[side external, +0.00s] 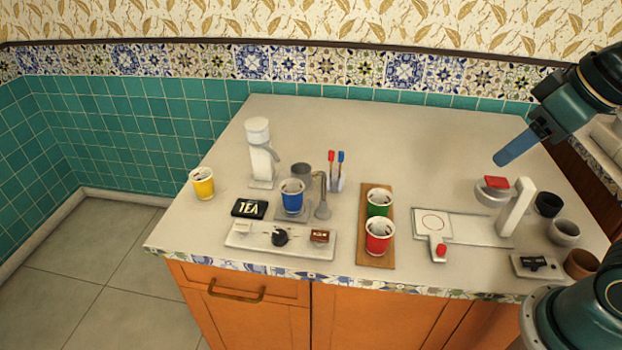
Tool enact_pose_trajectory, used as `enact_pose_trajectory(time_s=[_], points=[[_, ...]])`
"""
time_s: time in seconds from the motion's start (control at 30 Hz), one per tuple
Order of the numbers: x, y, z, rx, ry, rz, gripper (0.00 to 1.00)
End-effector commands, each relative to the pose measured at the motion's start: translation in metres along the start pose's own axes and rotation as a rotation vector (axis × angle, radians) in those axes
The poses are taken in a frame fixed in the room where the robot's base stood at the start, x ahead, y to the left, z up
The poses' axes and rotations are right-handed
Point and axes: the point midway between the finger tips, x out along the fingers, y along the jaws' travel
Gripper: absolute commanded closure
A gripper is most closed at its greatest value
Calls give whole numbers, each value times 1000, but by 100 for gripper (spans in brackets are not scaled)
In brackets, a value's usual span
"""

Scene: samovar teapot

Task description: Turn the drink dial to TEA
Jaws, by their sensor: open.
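The drink dial (280,237) is a small black knob on a pale panel (262,250) at the front left of the counter. A light block sits left of the knob and a brown block right of it. Which way the dial points is too small to tell. My gripper (502,157) is at the upper right, high above the counter and far from the dial. Its blue fingers overlap from this side; it is open, with nothing seen held.
A yellow cup (203,183) is at left, and green (379,201) and red (379,235) cups stand on a wooden board. A white machine (515,208) is at right. The counter's back middle is clear.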

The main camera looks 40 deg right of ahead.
Motion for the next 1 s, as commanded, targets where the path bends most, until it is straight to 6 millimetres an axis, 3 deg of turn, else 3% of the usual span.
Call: enact_pose_trajectory(time_s=[0.47,1.0], points=[[26,-29,-91,-84,-117,-37,45],[101,-86,-175,-185,-244,-66,45]])
